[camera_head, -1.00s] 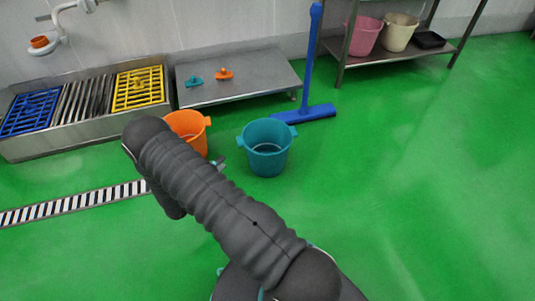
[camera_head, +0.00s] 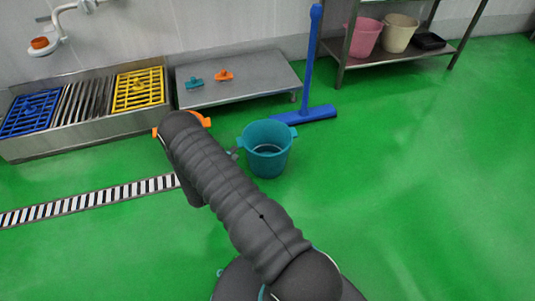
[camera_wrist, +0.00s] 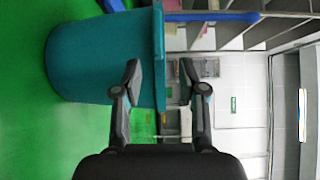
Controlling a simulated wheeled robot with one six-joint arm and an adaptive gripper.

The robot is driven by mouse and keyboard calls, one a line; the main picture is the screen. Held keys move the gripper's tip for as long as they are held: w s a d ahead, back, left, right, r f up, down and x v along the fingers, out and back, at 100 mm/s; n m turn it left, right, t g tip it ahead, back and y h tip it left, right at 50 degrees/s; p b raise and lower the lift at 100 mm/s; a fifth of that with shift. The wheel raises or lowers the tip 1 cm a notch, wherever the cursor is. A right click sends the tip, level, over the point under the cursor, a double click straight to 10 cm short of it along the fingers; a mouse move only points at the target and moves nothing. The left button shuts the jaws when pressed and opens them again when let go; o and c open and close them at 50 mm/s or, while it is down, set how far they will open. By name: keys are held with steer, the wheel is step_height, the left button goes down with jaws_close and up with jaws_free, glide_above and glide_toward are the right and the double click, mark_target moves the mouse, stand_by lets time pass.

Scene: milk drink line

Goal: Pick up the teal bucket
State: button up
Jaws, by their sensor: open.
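The teal bucket (camera_head: 266,152) stands upright on the green floor, with a side handle on either side of its rim. In the wrist view the teal bucket (camera_wrist: 100,62) appears turned on its side because the camera is rolled, and it fills the upper left. My gripper (camera_wrist: 160,75) is open, with its two black fingers pointing toward the bucket's rim; one finger overlaps the bucket wall in the picture and the other lies beyond the rim. I cannot tell whether it touches. In the head view my arm hides most of the gripper, whose tip (camera_head: 233,153) shows just left of the bucket.
An orange bucket (camera_head: 206,120) stands left of the teal one, mostly hidden behind my arm. A blue squeegee (camera_head: 311,70) stands behind. A low steel table (camera_head: 245,80) is along the wall. Pink (camera_head: 362,38) and cream (camera_head: 399,33) buckets sit on a shelf. The floor at right is clear.

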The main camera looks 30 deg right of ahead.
mark_target(241, 147)
steer(key=x, duration=0.4)
steer(key=shift+s+d+f, duration=0.1)
steer(key=shift+d, duration=0.15)
jaws_close()
